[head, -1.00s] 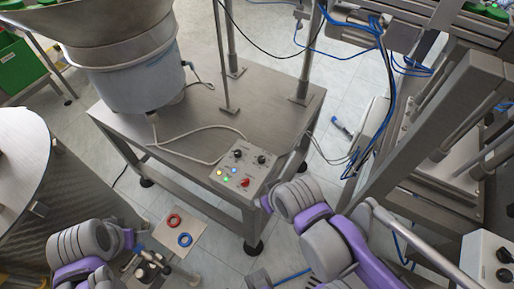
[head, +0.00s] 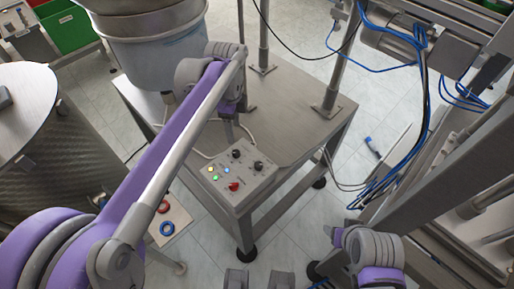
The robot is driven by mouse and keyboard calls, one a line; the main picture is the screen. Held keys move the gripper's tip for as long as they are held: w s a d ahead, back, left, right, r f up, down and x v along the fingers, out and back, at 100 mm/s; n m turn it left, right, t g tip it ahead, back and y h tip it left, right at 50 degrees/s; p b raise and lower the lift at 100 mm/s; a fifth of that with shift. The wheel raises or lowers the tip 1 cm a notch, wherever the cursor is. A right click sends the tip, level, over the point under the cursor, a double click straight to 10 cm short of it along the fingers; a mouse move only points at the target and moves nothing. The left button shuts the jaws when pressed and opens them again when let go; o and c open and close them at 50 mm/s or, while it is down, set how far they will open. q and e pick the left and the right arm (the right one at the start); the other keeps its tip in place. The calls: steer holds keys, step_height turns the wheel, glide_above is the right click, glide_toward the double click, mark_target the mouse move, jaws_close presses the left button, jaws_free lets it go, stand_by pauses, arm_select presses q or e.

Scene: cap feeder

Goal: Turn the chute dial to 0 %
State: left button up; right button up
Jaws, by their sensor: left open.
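The control box (head: 250,184) on the near edge of the steel table has two black knobs on top: a left one (head: 236,153) and a right one (head: 258,166). Their labels and settings are too small to read, so I cannot tell which is the chute dial. A red button (head: 233,186) and small lit lamps share its face. My left arm reaches in from the lower left, and my left gripper (head: 229,128) hangs open above the back of the box, close to the left knob and apparently apart from it. Its fingers are partly hidden by my wrist.
A large feeder bowl (head: 155,50) stands on the table (head: 300,125) behind my left arm. A round metal drum (head: 60,155) is at the left. Steel framing (head: 440,170) with blue cables stands at the right. A pad (head: 178,221) with red and blue rings lies lower left.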

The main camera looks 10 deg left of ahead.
mark_target(236, 152)
arm_select(q)
step_height(236, 152, down, 11)
steer(key=shift+r+b, duration=0.1)
steer(key=shift+b, duration=0.6)
jaws_close()
